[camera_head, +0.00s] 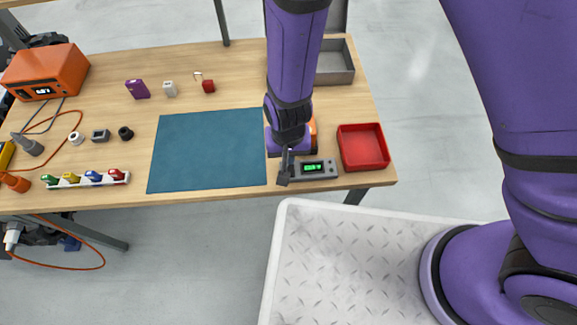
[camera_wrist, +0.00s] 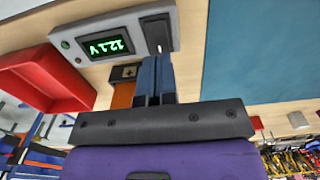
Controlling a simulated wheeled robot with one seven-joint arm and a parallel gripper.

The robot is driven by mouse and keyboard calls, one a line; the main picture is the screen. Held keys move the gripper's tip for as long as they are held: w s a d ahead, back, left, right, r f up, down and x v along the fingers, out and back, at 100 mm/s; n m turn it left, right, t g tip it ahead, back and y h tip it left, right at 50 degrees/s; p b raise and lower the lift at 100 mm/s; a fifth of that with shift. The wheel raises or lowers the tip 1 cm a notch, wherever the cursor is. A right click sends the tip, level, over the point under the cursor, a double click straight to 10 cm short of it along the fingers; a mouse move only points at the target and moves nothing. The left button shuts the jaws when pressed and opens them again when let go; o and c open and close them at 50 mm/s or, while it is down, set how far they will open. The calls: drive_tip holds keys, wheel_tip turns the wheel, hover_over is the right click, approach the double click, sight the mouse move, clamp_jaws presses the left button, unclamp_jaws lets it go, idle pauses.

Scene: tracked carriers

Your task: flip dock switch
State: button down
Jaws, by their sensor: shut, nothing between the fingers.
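The grey dock (camera_head: 328,163) lies at the front edge of the wooden table, with a lit green display. In the wrist view the dock (camera_wrist: 72,34) shows upside down, its display (camera_wrist: 108,46) reading 12.1 V. A black switch (camera_wrist: 155,30) sits at the dock's end beside the display, with a small white mark. My gripper (camera_wrist: 155,63) is shut and empty, its fingertips right by the switch; I cannot tell whether they touch it. In the head view my gripper (camera_head: 284,176) is at the dock's left end and hides the switch.
A red tray (camera_head: 343,145) stands right of the dock and a blue mat (camera_head: 208,150) lies to its left. An orange object (camera_wrist: 122,96) is close behind the dock. A grey open box (camera_head: 336,78) stands further back. Several small objects lie on the table's left part.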

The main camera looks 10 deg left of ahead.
drive_tip(key=shift+f, duration=1.2)
idle(1.3)
drive_tip(key=shift+r, duration=3.45)
